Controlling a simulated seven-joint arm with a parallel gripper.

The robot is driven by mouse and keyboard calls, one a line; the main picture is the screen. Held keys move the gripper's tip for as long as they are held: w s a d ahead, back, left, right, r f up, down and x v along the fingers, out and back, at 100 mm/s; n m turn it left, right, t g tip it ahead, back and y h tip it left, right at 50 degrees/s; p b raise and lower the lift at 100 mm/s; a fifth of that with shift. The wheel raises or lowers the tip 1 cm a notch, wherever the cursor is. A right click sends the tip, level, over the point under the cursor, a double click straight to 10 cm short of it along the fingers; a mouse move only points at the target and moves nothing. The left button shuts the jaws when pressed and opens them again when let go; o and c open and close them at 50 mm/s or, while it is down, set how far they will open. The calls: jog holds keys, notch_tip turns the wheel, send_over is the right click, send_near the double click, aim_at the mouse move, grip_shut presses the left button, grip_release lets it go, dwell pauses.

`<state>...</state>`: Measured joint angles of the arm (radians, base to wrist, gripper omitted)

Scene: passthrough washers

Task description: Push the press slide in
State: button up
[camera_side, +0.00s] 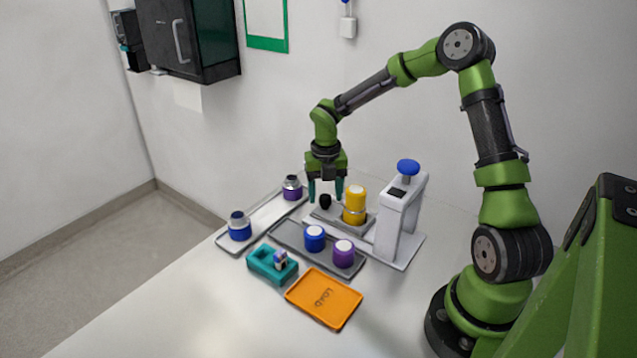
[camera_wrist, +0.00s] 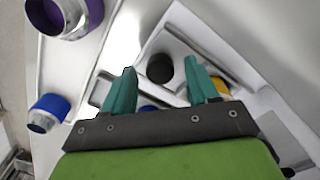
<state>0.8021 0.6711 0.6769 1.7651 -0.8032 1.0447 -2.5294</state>
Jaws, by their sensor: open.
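The press (camera_side: 397,220) is a white stand with a blue knob (camera_side: 408,167) on top. Its grey slide (camera_side: 330,216) sticks out to the left of the stand, with a black handle knob (camera_side: 325,201) at its outer end. A yellow cylinder (camera_side: 354,207) with a pale yellow top stands upright on the slide. My gripper (camera_side: 325,196) is open and points down over the slide's outer end. In the wrist view the black knob (camera_wrist: 159,68) appears between the two teal fingertips, with space on both sides. The yellow cylinder (camera_wrist: 220,86) is mostly hidden behind a finger there.
A grey tray (camera_side: 290,236) in front holds a blue jar (camera_side: 315,238) and a purple jar (camera_side: 344,253). A pale tray (camera_side: 262,222) at left carries two metal-topped pieces. A teal holder (camera_side: 265,268) and an orange LOAD tray (camera_side: 316,309) lie nearer the front. The left-front table is clear.

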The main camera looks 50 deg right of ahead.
jog(key=shift+f, duration=0.35)
grip_shut()
jog(key=shift+s, duration=0.1)
jog(key=s, duration=1.1)
jog(key=shift+s, duration=0.15)
grip_release()
